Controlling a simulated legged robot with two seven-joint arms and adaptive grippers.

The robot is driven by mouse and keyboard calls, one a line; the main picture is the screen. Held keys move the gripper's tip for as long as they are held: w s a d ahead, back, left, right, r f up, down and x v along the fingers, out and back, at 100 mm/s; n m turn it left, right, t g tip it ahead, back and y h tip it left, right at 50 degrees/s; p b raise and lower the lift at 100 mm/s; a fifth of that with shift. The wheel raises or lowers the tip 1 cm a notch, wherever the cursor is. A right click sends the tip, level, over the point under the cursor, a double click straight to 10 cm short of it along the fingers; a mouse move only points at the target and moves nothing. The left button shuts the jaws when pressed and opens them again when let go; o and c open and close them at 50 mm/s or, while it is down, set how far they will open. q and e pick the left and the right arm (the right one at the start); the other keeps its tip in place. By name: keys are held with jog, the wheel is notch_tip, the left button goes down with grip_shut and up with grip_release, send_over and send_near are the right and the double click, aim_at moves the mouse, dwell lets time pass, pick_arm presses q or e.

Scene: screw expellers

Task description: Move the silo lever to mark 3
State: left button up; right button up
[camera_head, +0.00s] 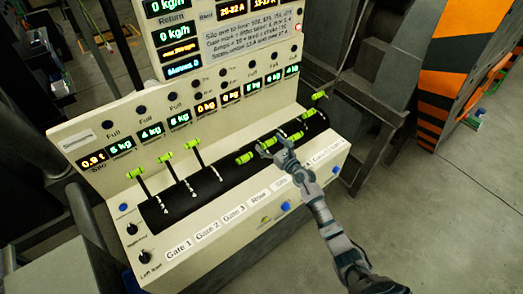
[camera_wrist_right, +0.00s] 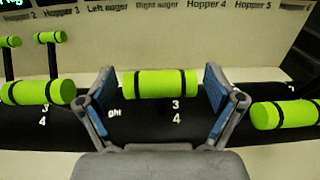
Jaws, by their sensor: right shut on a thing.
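The control panel (camera_head: 75,135) has a black lever drum with several green-handled levers. My right gripper (camera_head: 272,150) reaches in from the lower right and is at the middle group of levers. White marks 3 and 4 show just below that handle, with the letters "ght" to the left. The gripped lever's name is too unclear to tell whether it is the silo lever. My left gripper is not in view.
Neighbouring green handles stand close on the left (camera_wrist_right: 38,92) and right (camera_wrist_right: 285,114) of my fingers. Three raised levers (camera_head: 165,157) are at the left of the drum, another (camera_head: 320,96) at the far right. An orange-striped machine (camera_head: 455,70) stands at the right.

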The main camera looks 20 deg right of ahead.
jog(key=shift+w+r+p, duration=0.15)
jog(key=shift+w+r, duration=0.1)
jog(key=shift+w, duration=0.35)
jog(key=shift+w+r+p, duration=0.15)
jog(key=shift+w+r, duration=0.1)
jog(key=shift+w, duration=0.3)
jog(key=shift+s+d, duration=0.1)
jog(key=shift+d, duration=0.15)
jog(key=shift+a+r, duration=0.1)
jog(key=shift+a, duration=0.25)
jog(key=o, duration=1.4)
jog(key=shift+a, duration=0.35)
jog(key=shift+c, duration=0.2)
jog(key=shift+w+a, duration=0.25)
jog(key=shift+a, duration=0.15)
jog(key=shift+d, duration=0.15)
jog(key=shift+s+d, duration=0.25)
jog(key=shift+s, duration=0.05)
jog(key=v, duration=0.4)
jog(key=shift+s+d+f, duration=0.25)
jog(key=shift+d, duration=0.3)
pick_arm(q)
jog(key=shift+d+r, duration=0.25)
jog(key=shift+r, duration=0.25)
pick_arm(e)
jog(key=s, duration=0.6)
jog(key=shift+s+d+r, duration=0.15)
jog(key=shift+d+r, duration=0.05)
jog(key=shift+d, duration=0.1)
